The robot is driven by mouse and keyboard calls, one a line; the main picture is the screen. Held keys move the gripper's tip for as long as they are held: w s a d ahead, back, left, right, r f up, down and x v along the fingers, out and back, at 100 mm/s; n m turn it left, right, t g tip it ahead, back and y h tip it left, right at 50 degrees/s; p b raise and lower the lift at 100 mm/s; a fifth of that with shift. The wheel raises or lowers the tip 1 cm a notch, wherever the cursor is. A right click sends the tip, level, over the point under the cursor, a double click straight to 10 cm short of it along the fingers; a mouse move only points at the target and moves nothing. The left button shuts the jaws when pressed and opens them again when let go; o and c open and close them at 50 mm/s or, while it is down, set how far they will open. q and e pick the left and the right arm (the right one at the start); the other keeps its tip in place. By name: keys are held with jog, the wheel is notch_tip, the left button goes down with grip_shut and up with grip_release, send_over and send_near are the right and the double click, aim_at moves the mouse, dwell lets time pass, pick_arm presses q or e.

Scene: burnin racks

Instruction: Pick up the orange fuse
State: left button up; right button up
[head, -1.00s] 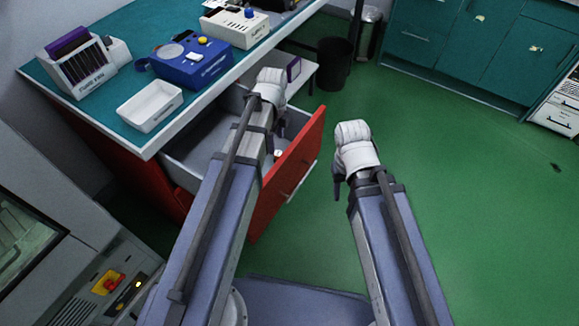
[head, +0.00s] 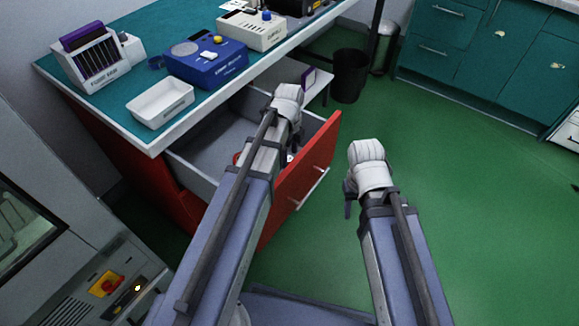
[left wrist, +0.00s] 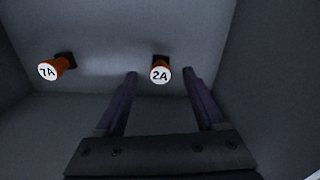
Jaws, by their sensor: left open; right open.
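Two orange-red fuses with white lettered ends show in the left wrist view inside the drawer: one marked 2A (left wrist: 160,72) and one marked 7A (left wrist: 52,68) to its left. Both have a dark base. My left gripper (left wrist: 160,76) is open and empty, and the 2A fuse appears between its fingertips, beyond them. In the head view my left gripper (head: 296,138) is over the open drawer (head: 207,150), and my arm hides part of it. A small red spot (head: 236,158) shows in the drawer beside my arm. My right gripper (head: 348,206) is open and empty, outside the drawer.
The red drawer front (head: 318,160) stands between my two grippers. The bench above holds a white tray (head: 160,103), a blue device (head: 206,62), a white device (head: 252,30) and a rack (head: 95,60). A dark bin (head: 349,76) stands behind. Green floor at right is clear.

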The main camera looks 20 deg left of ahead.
aim_at(290, 159)
pick_arm(q)
notch_tip(290, 159, down, 3)
jog(key=shift+f+b, duration=0.15)
jog(key=shift+b, duration=1)
pick_arm(e)
notch_tip(290, 159, down, 3)
jog(key=shift+f, duration=0.1)
pick_arm(q)
grip_shut()
